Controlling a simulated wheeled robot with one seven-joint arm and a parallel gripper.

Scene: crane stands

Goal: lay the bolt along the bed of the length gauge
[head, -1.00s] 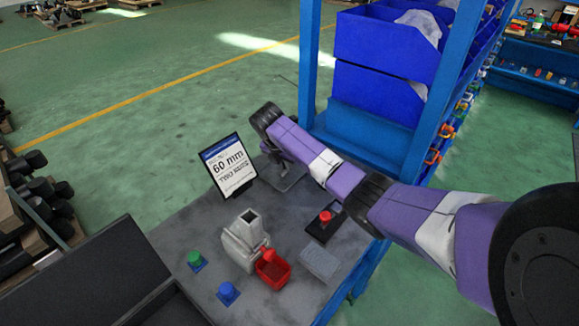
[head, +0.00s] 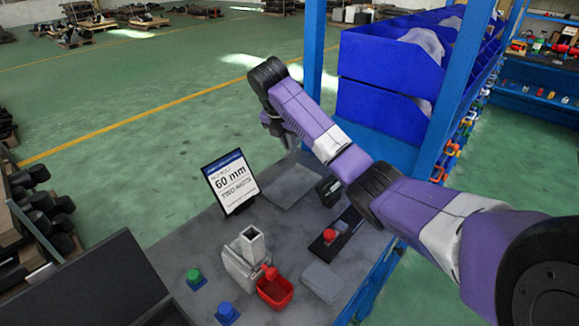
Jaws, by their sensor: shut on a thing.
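My gripper (head: 276,133) is at the end of the purple arm, raised above the far side of the grey bench. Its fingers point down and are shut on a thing. I take it to be the bolt, but its shape is mostly hidden and too small to make out. What looks like the length gauge (head: 325,245) is a dark narrow bed on the bench, with a red piece (head: 341,227) on it.
A sign (head: 230,181) reads "60 mm" and "TWO NUTS". A flat grey plate (head: 289,193) lies near it. A grey block with a square tube (head: 244,260), a red bin (head: 274,291), a pale slab (head: 323,281) and green and blue pieces stand nearer. Blue shelving (head: 385,75) rises at right.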

